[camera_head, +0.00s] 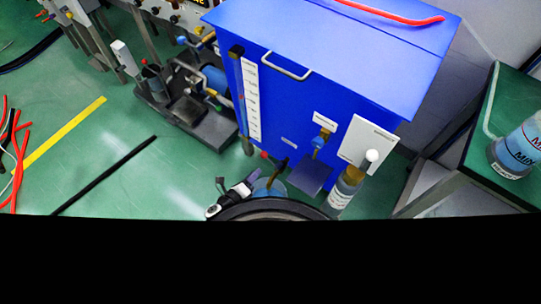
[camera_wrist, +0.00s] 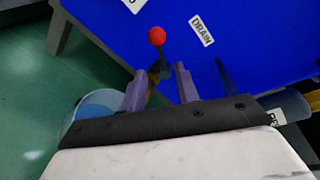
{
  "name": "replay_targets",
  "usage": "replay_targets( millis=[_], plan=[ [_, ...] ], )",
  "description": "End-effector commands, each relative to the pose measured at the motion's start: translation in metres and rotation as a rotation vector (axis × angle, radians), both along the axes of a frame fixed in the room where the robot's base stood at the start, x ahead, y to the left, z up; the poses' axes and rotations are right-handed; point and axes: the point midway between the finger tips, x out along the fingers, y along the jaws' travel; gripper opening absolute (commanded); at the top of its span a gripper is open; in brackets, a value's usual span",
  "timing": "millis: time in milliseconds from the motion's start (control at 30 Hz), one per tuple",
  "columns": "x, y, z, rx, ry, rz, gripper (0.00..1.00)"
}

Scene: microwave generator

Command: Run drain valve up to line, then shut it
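The drain valve has a red ball knob (camera_wrist: 157,36) on a dark stem, beside a white DRAIN label (camera_wrist: 201,31) on the blue tank. The knob also shows in the head view (camera_head: 264,155), low on the tank front. My gripper (camera_wrist: 160,80) has two purple fingers, apart, with the valve's stem and brass body seen between or just beyond them. I cannot tell whether they touch. In the head view my gripper (camera_head: 252,178) is beside the valve. A clear container with bluish contents (camera_head: 270,187) stands below the valve; its rim shows in the wrist view (camera_wrist: 88,110).
The blue tank (camera_head: 310,50) carries a white scale strip (camera_head: 251,100) and a red hose on top. A second blue-handled valve (camera_head: 322,138) and a bottle (camera_head: 344,190) are to the right. A MIN-marked container (camera_head: 515,148) sits on the bench. Floor at left holds cables.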

Motion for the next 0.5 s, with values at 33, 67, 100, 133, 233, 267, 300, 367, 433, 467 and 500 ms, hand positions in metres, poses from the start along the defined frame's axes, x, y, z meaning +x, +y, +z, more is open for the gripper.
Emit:
replay_targets(
  millis=[33,67,100,133,233,267,300,367,433,467,500],
  plan=[
    [0.007,-0.005,-0.003,0.000,0.000,-0.004,0.31],
    [0.011,-0.008,-0.005,0.001,0.001,-0.004,0.31],
    [0.018,-0.013,-0.006,0.001,0.000,-0.005,0.31],
    [0.024,-0.016,-0.008,0.002,0.000,-0.004,0.31],
    [0.042,-0.027,-0.013,0.002,-0.001,-0.004,0.31],
    [0.047,-0.031,-0.015,0.003,-0.001,-0.004,0.31],
    [0.054,-0.037,-0.017,0.003,0.000,-0.005,0.31],
    [0.065,-0.043,-0.020,0.003,-0.001,-0.004,0.31],
    [0.075,-0.050,-0.022,0.002,-0.001,-0.004,0.31],
    [0.079,-0.052,-0.023,0.003,0.000,-0.003,0.31],
    [0.084,-0.056,-0.024,0.002,0.000,-0.002,0.31]
  ],
)
